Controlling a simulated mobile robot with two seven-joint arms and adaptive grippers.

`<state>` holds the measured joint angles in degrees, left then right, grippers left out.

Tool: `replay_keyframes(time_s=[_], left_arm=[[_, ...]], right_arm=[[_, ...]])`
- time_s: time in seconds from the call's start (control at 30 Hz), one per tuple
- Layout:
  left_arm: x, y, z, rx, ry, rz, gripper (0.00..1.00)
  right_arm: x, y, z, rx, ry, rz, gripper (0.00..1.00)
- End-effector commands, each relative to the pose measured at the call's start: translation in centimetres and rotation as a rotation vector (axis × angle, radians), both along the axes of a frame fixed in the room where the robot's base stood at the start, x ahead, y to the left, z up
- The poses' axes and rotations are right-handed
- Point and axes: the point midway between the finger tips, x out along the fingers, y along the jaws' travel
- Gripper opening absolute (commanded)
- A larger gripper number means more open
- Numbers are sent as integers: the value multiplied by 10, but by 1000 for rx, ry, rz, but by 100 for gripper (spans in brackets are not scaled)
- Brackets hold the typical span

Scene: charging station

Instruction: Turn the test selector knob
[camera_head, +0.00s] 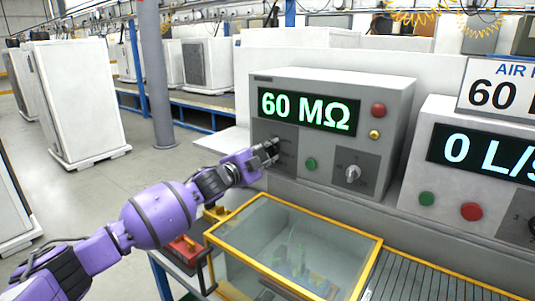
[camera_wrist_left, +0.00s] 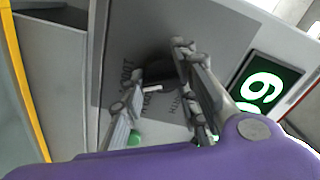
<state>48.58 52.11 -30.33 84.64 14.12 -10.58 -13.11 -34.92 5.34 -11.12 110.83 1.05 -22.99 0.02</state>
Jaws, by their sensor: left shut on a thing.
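The grey tester box (camera_head: 385,90) with the green "60 MΩ" display stands on the bench. A dark knob (camera_wrist_left: 158,70) with a white pointer sits on its lower left panel, with printed labels around it that I cannot fully read. My left gripper (camera_head: 268,153) reaches this panel from the left. In the left wrist view its two fingers (camera_wrist_left: 157,76) are on either side of the knob and shut on it. In the head view the gripper mostly hides the knob. A second, silver knob (camera_head: 353,174) on the lower right panel is untouched. My right gripper is not in view.
A green button (camera_head: 311,164) is close right of the gripper. A red button (camera_head: 378,110) and a yellow one (camera_head: 374,134) are at upper right. A yellow-framed clear box (camera_head: 290,250) stands in front, below the arm. An "0 L/S" unit (camera_head: 435,118) stands to the right.

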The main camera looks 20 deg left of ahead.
Motion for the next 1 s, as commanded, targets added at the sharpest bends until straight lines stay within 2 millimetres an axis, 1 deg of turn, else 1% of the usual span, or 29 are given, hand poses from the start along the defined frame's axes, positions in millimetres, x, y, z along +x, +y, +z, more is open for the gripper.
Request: replay_keyframes(time_s=[0.03, 0.43, 0.47, 0.53, 0.57, 1.0], left_arm=[[-1, -3, -10, 4, 11, -6, 2], [-1, -3, -11, 8, 11, -5, 2], [-1, -3, -12, 8, 11, -5, 32], [-1, -3, -11, 8, 11, -5, 42], [-1, -3, -11, 8, 11, -4, 44], [-3, 0, -5, 8, 4, -1, 44]], right_arm=[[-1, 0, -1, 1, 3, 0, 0], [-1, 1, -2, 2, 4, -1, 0], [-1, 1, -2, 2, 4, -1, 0], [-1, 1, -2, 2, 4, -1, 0], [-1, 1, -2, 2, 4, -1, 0], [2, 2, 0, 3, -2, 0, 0]])
